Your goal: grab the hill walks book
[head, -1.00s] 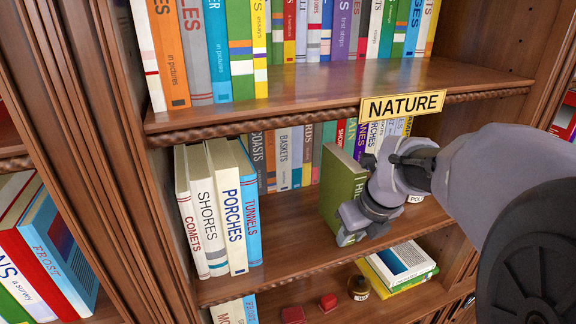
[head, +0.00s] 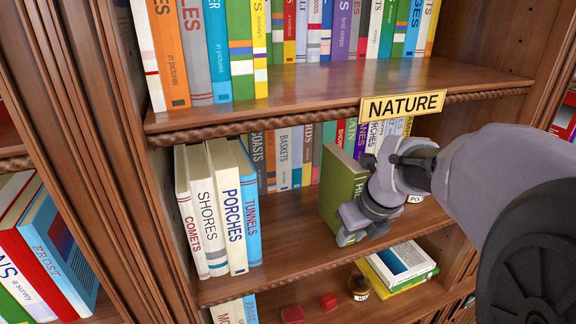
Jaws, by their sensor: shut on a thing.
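A green book (head: 340,188) stands upright, slightly tilted, on the middle shelf below the NATURE sign. Its spine lettering begins with what looks like "Hi"; the rest is hidden behind my gripper. My gripper (head: 352,222) is shut on this green book at its front, near the lower part of the spine. The fingertips are partly hidden by the gripper body. I cannot tell whether the book's bottom touches the shelf.
Books Comets, Shores, Porches (head: 229,210) and Tunnels stand left on the same shelf (head: 290,240). A back row (head: 290,155) stands behind. The NATURE sign (head: 402,106) hangs just above my gripper. Bare shelf lies between Tunnels and the green book.

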